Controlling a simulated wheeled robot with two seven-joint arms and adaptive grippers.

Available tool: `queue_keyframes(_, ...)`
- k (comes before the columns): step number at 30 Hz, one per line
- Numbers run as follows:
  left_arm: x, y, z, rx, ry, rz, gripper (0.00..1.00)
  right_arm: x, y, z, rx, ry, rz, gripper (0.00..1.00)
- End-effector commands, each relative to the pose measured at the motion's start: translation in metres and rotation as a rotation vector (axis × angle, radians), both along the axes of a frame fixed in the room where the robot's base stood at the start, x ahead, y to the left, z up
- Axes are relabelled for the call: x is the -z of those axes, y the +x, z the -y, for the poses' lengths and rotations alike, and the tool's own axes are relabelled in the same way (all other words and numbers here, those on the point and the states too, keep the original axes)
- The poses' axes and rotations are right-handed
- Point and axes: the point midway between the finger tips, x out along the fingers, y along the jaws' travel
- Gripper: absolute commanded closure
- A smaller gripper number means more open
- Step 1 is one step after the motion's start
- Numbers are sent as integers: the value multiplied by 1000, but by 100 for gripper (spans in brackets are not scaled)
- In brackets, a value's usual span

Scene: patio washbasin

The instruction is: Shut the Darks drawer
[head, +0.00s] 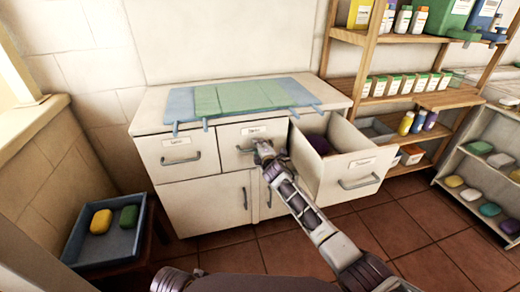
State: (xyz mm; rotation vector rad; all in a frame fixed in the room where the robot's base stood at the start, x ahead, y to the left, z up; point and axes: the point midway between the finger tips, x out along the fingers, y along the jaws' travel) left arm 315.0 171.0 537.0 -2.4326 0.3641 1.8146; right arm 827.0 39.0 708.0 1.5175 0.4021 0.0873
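The white cabinet (200,196) has three drawers in its top row. The right drawer (343,188) is pulled well out, with a dark purple item (321,145) inside. The left drawer (172,158) looks shut, and so does the middle drawer (233,133). Each front has a small label, too small to read, so I cannot tell which one says Darks. My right gripper (264,149) is in front of the middle drawer, close to the right end of its handle, left of the open drawer. Whether it touches the handle or is open is unclear. My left gripper is out of view.
A blue and green mat (240,97) lies on the cabinet top. A blue tray (112,243) with a yellow and a green piece stands at lower left. A wooden shelf (425,99) with bottles and a white rack (472,174) stand right. Tiled floor (440,240) is free in front.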

Motion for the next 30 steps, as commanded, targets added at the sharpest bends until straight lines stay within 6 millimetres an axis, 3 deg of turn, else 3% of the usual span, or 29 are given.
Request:
queue_keyframes(11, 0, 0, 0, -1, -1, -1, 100, 0, -7, 3, 2, -1, -1, 66)
queue_keyframes(30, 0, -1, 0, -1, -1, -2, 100, -9, -43, 15, 1, -1, 0, 66)
